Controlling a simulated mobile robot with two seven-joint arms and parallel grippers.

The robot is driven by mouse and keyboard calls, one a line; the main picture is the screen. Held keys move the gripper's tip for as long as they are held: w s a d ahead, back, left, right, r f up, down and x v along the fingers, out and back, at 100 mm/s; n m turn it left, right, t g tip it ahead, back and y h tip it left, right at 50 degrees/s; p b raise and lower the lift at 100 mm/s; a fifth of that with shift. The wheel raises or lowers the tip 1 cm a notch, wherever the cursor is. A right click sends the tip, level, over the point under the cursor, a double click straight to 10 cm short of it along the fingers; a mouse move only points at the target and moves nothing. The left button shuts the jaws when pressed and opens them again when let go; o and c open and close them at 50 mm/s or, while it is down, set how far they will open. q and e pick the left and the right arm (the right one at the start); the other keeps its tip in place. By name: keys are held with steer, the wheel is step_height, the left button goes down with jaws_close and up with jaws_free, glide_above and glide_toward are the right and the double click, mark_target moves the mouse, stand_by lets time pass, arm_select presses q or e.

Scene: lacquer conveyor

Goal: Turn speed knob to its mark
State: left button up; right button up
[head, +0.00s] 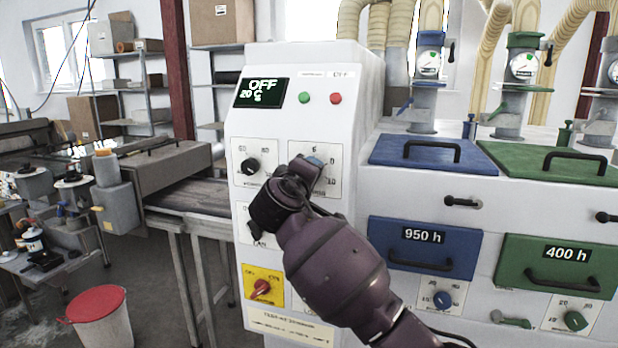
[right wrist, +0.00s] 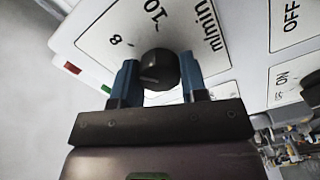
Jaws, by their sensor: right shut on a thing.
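The speed knob (right wrist: 159,66) is black and round, on a white dial plate (right wrist: 108,28) printed with "8", "10" and "m/min". In the right wrist view, the blue fingers of my right gripper (right wrist: 158,78) are shut on the knob, one on each side. In the head view my right gripper (head: 306,168) is at the upper right dial plate (head: 332,179) of the white control cabinet (head: 353,110), and it hides the knob there. I cannot read clearly where the knob points. My left gripper is not in view.
Another black knob (head: 250,166) is on the dial to the left. A red switch (head: 260,288) on a yellow plate (head: 276,273) is below. The display (head: 263,93) reads "OFF" and 20 °C. Green (head: 304,98) and red (head: 336,99) buttons are above. Blue and green drawers stand right.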

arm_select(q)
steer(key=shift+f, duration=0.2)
arm_select(e)
steer(key=shift+f+m, duration=0.15)
steer(key=shift+m, duration=0.45)
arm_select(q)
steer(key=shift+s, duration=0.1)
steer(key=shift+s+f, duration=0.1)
arm_select(e)
steer(key=o, duration=0.9)
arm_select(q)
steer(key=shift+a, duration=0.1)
